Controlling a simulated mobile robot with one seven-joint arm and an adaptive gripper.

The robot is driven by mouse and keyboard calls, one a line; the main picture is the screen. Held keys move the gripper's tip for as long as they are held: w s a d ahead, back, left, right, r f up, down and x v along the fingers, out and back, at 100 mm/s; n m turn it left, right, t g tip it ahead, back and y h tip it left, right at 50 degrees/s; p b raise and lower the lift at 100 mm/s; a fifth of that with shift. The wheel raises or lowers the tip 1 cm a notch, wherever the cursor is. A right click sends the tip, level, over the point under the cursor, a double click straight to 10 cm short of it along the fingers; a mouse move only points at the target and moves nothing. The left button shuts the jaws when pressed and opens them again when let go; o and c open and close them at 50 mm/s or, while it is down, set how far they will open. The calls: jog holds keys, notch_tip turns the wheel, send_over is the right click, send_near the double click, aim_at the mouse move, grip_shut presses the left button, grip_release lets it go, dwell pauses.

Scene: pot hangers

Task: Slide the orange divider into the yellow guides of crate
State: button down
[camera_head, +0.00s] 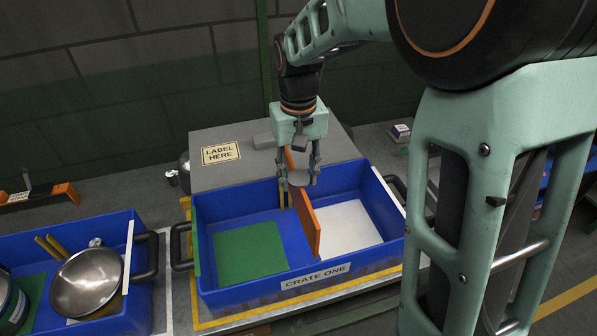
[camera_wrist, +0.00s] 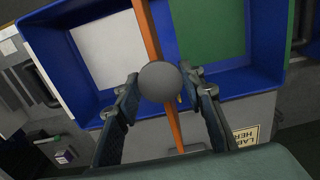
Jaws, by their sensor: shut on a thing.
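The orange divider (camera_head: 306,220) is a long upright panel with a round grey disc (camera_wrist: 160,82) at its top. My gripper (camera_head: 299,182) is shut on the divider at this disc, with one finger on each side. The divider is over the blue crate labelled CRATE ONE (camera_head: 222,292), running front to back between its green and white floor panels. In the wrist view the orange strip (camera_wrist: 174,128) passes across the crate's back rim. Yellow guides (camera_head: 286,195) show at the back wall, just left of the divider; the divider looks apart from them. Its lower edge height is unclear.
A second blue crate (camera_head: 140,300) with a metal bowl (camera_head: 87,282) stands at left. A grey box (camera_head: 178,160) with a LABEL HERE sign (camera_head: 221,153) is behind the crate. Black handles (camera_head: 180,246) stick out at the crate's sides.

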jog(key=shift+f+b, duration=0.55)
jog(key=shift+f, duration=0.55)
notch_tip(320, 180, down, 13)
jog(key=b, duration=0.8)
jog(key=shift+r+b, duration=0.2)
jog(key=shift+b, duration=0.1)
dwell(4.3)
jog(key=c, duration=1.2)
grip_release()
